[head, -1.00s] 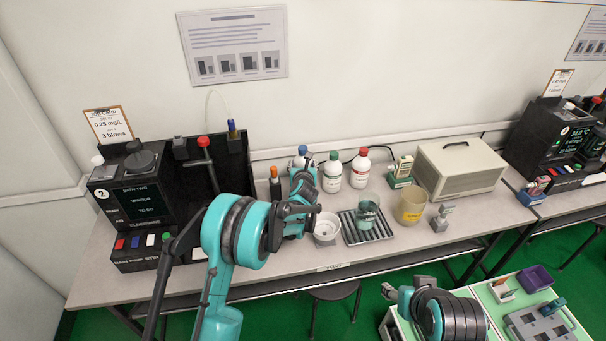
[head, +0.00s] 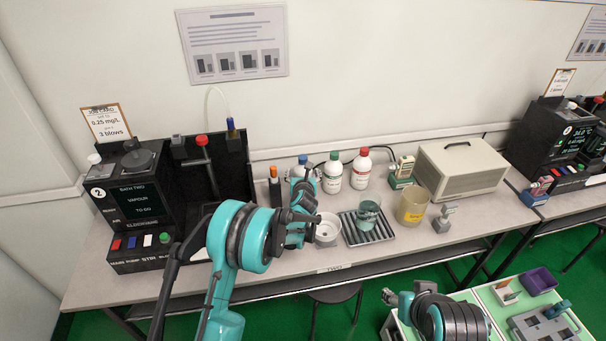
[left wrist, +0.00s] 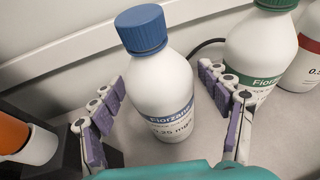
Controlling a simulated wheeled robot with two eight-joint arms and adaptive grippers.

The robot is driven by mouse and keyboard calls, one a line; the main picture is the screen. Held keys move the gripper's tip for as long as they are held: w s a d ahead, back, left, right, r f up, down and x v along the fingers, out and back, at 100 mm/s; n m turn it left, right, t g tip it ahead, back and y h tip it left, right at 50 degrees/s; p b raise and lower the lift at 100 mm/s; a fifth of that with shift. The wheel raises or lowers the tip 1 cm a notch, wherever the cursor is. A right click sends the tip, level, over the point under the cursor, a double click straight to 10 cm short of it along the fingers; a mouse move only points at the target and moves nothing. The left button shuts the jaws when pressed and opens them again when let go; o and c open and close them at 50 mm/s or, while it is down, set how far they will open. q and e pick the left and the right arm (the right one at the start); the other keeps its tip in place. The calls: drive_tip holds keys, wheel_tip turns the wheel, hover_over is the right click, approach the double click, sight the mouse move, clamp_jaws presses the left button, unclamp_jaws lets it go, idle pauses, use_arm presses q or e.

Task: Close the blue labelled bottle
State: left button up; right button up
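The white bottle with a blue cap (left wrist: 160,85) stands upright on the bench in the left wrist view, its label partly readable as "Fiorzane". Its blue cap (left wrist: 141,27) sits on the neck; I cannot tell how tight it is. My left gripper (left wrist: 165,115) is open, with purple-padded fingers on either side of the bottle's body. A gap shows on the left side; the right fingers are close to the bottle. In the head view my left gripper (head: 303,190) hides most of the bottle, with the blue cap showing above it. My right gripper (head: 390,297) is low, away from the bench.
Green-capped (head: 333,173) and red-capped (head: 360,170) bottles stand close on the right. An orange-topped black holder (head: 274,186) is close on the left. A white bowl (head: 327,230), a rack with a beaker (head: 368,212) and a yellowish beaker (head: 412,206) stand in front and right.

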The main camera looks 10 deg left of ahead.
use_arm(q)
drive_tip(key=shift+r, duration=0.25)
drive_tip(key=p+v, duration=0.3)
drive_tip(key=v, duration=0.9)
drive_tip(key=shift+a+f, duration=0.1)
drive_tip(key=shift+f, duration=0.1)
